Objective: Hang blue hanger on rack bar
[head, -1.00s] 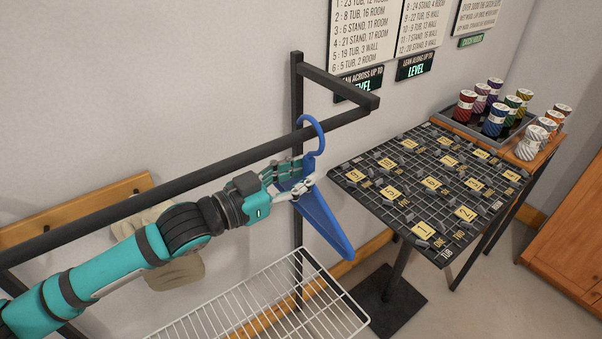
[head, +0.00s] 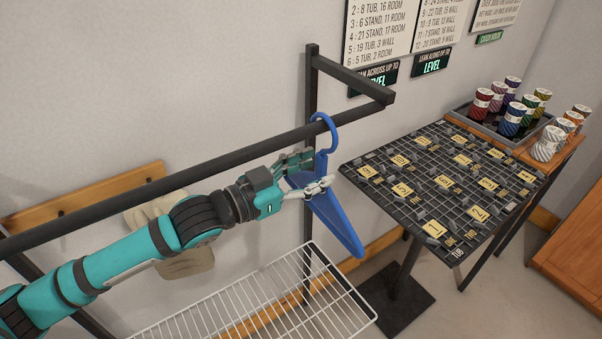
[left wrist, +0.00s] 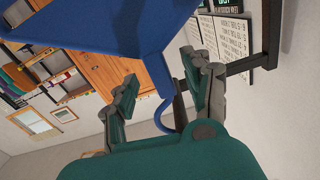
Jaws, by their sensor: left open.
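The blue hanger (head: 338,222) hangs in the head view with its hook over the dark rack bar (head: 220,160), near the bar's right end. Its body slants down to the right below the bar. My left gripper (head: 322,176) is open at the hanger's neck, with its fingers to either side of it. In the left wrist view the hanger (left wrist: 110,30) fills the top, and its neck and hook pass between the spread fingers of my left gripper (left wrist: 160,95). Whether a finger touches the hanger I cannot tell. My right gripper is not in view.
A white wire shelf (head: 270,305) lies below the bar. A black grid table (head: 440,185) with yellow number tags stands at right, with several coloured spools (head: 512,118) behind it. A wooden peg rail (head: 90,195) is on the wall.

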